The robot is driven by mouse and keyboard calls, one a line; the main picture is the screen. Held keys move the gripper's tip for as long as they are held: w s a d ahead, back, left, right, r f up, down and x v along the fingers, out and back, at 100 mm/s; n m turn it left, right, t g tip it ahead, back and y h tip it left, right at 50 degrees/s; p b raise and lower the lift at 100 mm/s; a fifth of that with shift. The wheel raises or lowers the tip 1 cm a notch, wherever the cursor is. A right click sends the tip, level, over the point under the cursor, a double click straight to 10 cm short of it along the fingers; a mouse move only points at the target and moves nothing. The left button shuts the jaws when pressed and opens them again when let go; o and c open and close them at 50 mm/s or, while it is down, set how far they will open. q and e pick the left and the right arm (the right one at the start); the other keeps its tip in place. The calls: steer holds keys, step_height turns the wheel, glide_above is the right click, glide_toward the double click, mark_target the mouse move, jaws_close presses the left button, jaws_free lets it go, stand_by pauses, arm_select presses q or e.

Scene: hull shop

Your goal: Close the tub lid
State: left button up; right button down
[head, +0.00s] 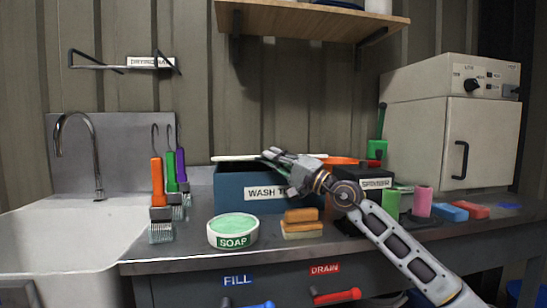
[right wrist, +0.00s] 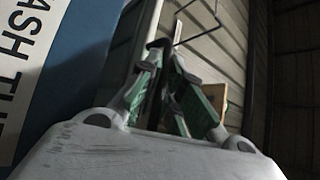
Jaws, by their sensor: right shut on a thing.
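The blue wash tub (head: 228,190) stands on the bench with its labelled front toward me. A thin pale strip (head: 235,158) runs along its top, seen edge-on, and looks like the tub lid; how far it stands open is hard to tell. In the right wrist view the green-padded fingers (right wrist: 166,75) are close together beside the tub's blue front (right wrist: 80,60). My left gripper is not in view.
A soap dish (head: 232,240) and stacked sponges (head: 301,228) sit in front of the tub. A pale cabinet (head: 430,140) stands at the right, and a wooden shelf (head: 300,22) is overhead.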

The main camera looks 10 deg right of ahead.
steer(key=shift+s+f, duration=0.15)
steer(key=shift+f, duration=0.05)
stand_by(0.4)
steer(key=c, duration=1.9)
jaws_free()
steer(key=shift+o, duration=0.3)
steer(key=shift+s, duration=0.1)
